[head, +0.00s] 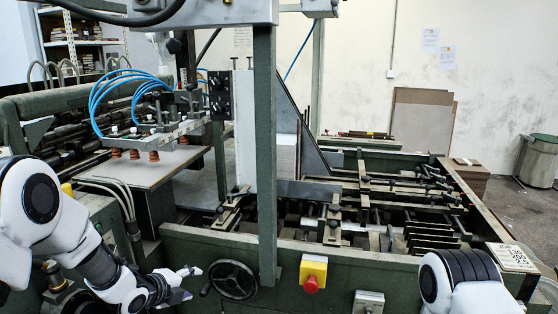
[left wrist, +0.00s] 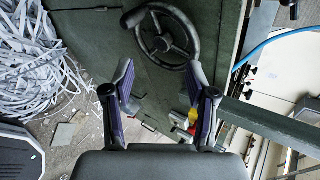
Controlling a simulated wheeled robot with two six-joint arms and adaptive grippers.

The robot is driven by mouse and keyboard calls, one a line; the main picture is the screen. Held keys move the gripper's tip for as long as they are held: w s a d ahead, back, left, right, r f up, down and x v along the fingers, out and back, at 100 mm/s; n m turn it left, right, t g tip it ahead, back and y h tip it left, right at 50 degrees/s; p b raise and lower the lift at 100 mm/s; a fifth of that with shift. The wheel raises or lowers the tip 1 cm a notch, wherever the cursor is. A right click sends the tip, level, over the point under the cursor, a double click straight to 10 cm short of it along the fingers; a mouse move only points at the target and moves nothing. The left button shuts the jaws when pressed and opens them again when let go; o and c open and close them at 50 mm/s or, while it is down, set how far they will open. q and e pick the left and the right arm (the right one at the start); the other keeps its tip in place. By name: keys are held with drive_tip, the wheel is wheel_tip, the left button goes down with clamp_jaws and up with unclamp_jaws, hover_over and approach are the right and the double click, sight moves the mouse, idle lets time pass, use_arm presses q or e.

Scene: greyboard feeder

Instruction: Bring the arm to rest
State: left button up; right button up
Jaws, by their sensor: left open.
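My left arm (head: 95,262) is white and black and comes in from the left in the head view. My left gripper (head: 183,284) hangs in front of the green machine's side, just left of the black handwheel (head: 233,280). In the left wrist view the gripper (left wrist: 160,85) has its two purple-lined fingers apart with nothing between them. The handwheel (left wrist: 167,37) appears beyond the fingertips there. Part of my right arm (head: 460,280) shows at the lower right of the head view. Its gripper is outside the view.
The green feeder machine (head: 200,245) fills the middle. A yellow box with a red button (head: 313,273) is on its front side. Suction cups with blue hoses (head: 130,90) stand above its left table. Shredded paper strips (left wrist: 40,70) lie on the floor in the left wrist view.

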use_arm(q)
drive_tip(key=s+d+f+n+g+y, duration=0.1)
drive_tip(key=s+f+n+g, duration=0.5)
drive_tip(key=s+f, duration=1.5)
drive_tip(key=s+a+f+n+g+y, duration=0.1)
drive_tip(key=s+n+g, duration=0.1)
drive_tip(key=s+n, duration=0.7)
drive_tip(key=s+a+f+n+g+y, duration=0.1)
drive_tip(key=s+a+n+g+y, duration=0.1)
drive_tip(key=s+n, duration=0.8)
drive_tip(key=shift+s+a+f, duration=0.15)
drive_tip(key=shift+s+a, duration=0.15)
drive_tip(key=shift+s, duration=0.6)
